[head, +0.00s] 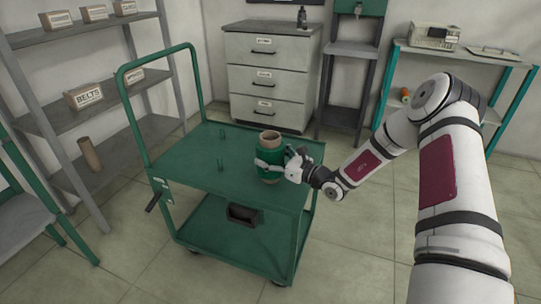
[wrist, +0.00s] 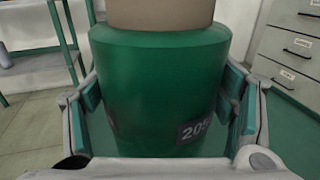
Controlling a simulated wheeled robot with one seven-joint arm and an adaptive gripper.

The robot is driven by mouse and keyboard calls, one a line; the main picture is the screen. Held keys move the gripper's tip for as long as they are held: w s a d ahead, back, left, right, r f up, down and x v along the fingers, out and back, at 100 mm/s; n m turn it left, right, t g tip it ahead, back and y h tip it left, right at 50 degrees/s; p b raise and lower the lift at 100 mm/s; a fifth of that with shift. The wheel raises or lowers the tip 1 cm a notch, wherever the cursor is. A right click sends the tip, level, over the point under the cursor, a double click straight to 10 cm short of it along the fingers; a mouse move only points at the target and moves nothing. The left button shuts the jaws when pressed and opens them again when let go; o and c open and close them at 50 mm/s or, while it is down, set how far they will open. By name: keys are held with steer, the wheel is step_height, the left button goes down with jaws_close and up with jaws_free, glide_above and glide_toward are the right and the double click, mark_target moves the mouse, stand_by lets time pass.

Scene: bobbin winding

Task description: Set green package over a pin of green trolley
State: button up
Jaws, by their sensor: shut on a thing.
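The green package (head: 270,160) is a green bobbin with a brown tube end on top, held upright at the right part of the green trolley's top deck (head: 195,155). My gripper (head: 272,167) is shut around its sides. In the wrist view the green package (wrist: 160,90) fills the middle between the two fingers, with a dark label at its lower right. Thin green pins (head: 220,164) stand on the top deck left of the package. I cannot tell whether the package's base touches the deck or whether a pin is beneath it.
A grey drawer cabinet (head: 270,75) stands behind the trolley. A dark bin (head: 242,213) sits on the trolley's lower deck. The top deck's left part is clear except for the pins.

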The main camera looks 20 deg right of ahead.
steer(key=shift+f+b, duration=0.5)
steer(key=shift+f, duration=0.55)
steer(key=o, duration=1.5)
steer(key=shift+c, duration=0.2)
